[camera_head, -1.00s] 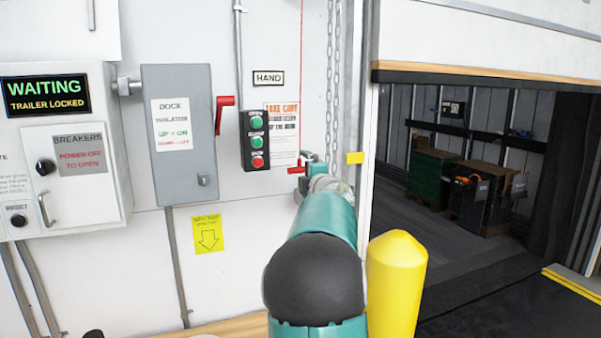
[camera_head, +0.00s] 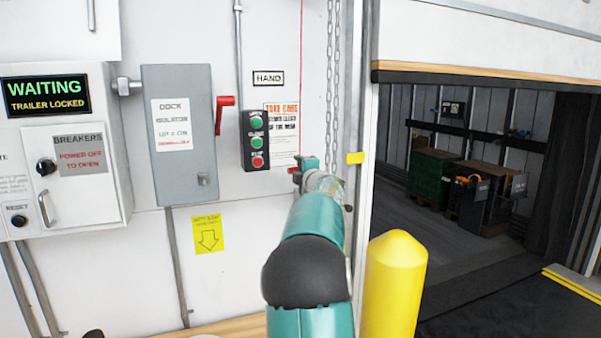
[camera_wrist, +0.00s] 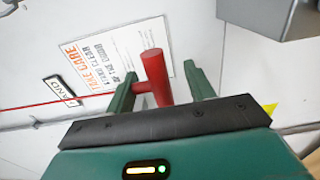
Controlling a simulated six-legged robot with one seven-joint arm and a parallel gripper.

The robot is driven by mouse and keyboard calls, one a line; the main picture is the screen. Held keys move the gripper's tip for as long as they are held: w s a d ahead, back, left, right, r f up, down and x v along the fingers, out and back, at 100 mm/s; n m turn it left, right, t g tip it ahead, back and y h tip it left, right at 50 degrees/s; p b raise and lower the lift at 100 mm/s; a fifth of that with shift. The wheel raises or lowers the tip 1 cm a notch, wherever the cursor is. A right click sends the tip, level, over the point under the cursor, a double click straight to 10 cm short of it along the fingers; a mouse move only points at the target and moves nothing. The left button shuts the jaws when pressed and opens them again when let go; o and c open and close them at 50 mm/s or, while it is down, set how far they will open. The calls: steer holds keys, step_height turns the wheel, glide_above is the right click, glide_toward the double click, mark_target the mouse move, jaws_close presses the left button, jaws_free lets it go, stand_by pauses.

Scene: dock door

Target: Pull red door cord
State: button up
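The red door cord (camera_head: 301,60) hangs as a thin line down the white wall in the head view. In the wrist view the cord (camera_wrist: 40,103) runs in from the left to a red T-shaped handle (camera_wrist: 155,75). My gripper (camera_wrist: 157,77) has its two green fingers apart, with the handle in the gap between them. The handle's side stem is close to the left finger; I cannot tell whether they touch. In the head view my gripper (camera_head: 306,164) is small at the wall, and it and my wrist partly hide the handle.
A push-button box (camera_head: 256,140) and a grey isolator (camera_head: 180,135) with a red lever (camera_head: 223,115) are left of the cord. A chain (camera_head: 334,90) hangs just right. A yellow bollard (camera_head: 393,285) stands before the partly open dock door (camera_head: 490,40).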

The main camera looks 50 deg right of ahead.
jaws_close()
steer(key=shift+f, duration=1.9)
steer(key=o, duration=1.1)
jaws_free()
steer(key=shift+r, duration=0.1)
steer(key=shift+v, duration=5)
